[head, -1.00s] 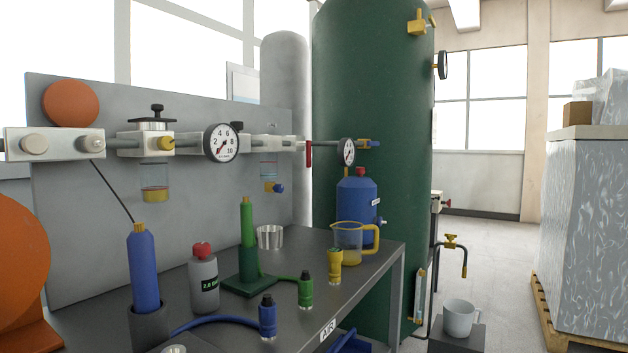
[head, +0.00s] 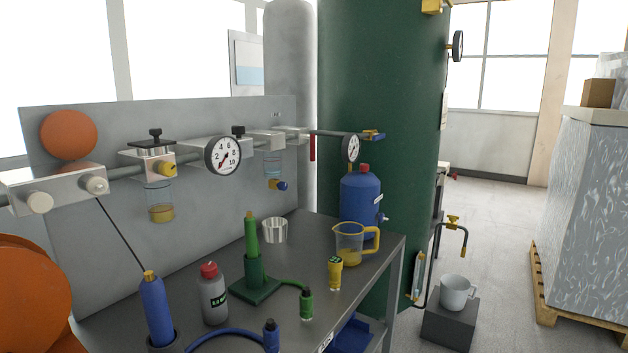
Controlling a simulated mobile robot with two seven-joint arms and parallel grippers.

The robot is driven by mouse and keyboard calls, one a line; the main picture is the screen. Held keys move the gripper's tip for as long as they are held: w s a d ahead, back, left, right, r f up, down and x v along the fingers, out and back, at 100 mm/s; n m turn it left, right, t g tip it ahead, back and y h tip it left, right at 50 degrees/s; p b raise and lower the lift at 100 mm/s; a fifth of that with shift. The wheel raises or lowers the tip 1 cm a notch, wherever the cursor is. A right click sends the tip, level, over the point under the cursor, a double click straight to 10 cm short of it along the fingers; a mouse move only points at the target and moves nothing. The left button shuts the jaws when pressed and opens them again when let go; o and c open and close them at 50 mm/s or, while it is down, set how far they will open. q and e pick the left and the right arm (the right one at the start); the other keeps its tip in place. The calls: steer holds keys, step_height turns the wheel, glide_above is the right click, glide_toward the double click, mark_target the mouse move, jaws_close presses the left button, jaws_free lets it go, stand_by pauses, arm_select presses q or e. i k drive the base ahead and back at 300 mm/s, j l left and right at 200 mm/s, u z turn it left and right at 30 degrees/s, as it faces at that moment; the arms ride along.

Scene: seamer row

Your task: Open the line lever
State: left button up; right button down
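A red lever (head: 312,147) hangs straight down from the grey air pipe (head: 333,132), across the pipe's run, between the white fittings (head: 290,134) and the small right-hand gauge (head: 351,148). It is the likeliest line lever, though no label on it can be read. Neither of my grippers shows in the head view.
The grey bench (head: 325,260) below holds a blue jug (head: 360,200), a yellow-rimmed pitcher (head: 349,245), a green stand (head: 253,275) and several bottles. A mug (head: 457,292) stands on a dark block (head: 449,322). A wrapped pallet load (head: 588,220) is at right; open floor lies between.

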mark_target(311, 136)
steer(key=i+l+u, duration=0.1)
steer(key=i+l, duration=0.4)
steer(key=i+l+u, duration=0.1)
steer(key=i+l, duration=0.4)
steer(key=l, duration=0.3)
